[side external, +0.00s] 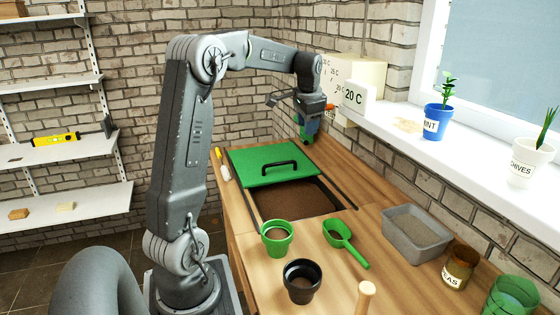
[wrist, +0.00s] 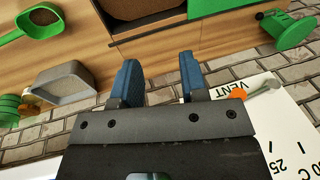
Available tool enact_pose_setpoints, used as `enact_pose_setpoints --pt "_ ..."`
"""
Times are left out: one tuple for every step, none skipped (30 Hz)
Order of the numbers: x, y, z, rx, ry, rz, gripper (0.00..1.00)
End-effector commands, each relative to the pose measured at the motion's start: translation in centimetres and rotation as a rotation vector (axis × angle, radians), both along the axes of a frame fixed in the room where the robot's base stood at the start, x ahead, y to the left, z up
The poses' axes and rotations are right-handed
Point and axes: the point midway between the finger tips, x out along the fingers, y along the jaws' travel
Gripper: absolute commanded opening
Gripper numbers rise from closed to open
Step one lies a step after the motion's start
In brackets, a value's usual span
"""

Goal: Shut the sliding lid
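The sliding lid (side external: 268,163) is a green panel with a black bar handle (side external: 281,168). It covers the far part of a recessed bin in the wooden bench; dark soil (side external: 300,200) shows in the uncovered near part. In the wrist view, a strip of the green lid (wrist: 208,7) and some soil (wrist: 135,7) show at the top edge.
Dark rails (side external: 338,193) flank the bin. A white box marked "20 C" (side external: 354,96) stands close beside my gripper, with an orange knob (wrist: 238,93). Green pot (side external: 277,238), black pot (side external: 301,282), green scoop (side external: 339,235) and grey tray (side external: 414,236) stand nearer.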

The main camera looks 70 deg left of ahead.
Motion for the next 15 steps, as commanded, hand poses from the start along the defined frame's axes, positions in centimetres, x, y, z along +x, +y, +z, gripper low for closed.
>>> enact_pose_setpoints --pt "-0.2 3.3 -1.2 -0.005 0.029 0.013 0.40" --pt "-0.4 4.8 -1.8 -0.006 0.044 0.014 0.40" --pt "-0.7 6.7 -2.6 -0.010 0.061 0.015 0.40" --pt "-1.0 8.0 -3.1 -0.012 0.072 0.016 0.40" --pt "-1.3 9.1 -3.5 -0.014 0.082 0.016 0.40" --pt "-1.6 10.4 -4.1 -0.016 0.093 0.016 0.40" --pt "-1.9 11.2 -4.4 -0.017 0.100 0.016 0.40" --pt "-2.1 11.8 -4.7 -0.020 0.106 0.015 0.40" --pt "-2.3 12.5 -5.0 -0.022 0.112 0.014 0.40" --pt "-2.4 12.8 -5.2 -0.023 0.116 0.014 0.40" --pt "-2.5 13.1 -5.3 -0.023 0.118 0.013 0.40" --pt "-2.6 13.3 -5.5 -0.024 0.120 0.013 0.40" --pt "-2.6 13.4 -5.7 -0.024 0.121 0.013 0.40" --pt "-2.6 13.5 -6.0 -0.025 0.121 0.013 0.40" --pt "-2.6 13.5 -6.3 -0.025 0.121 0.012 0.40"
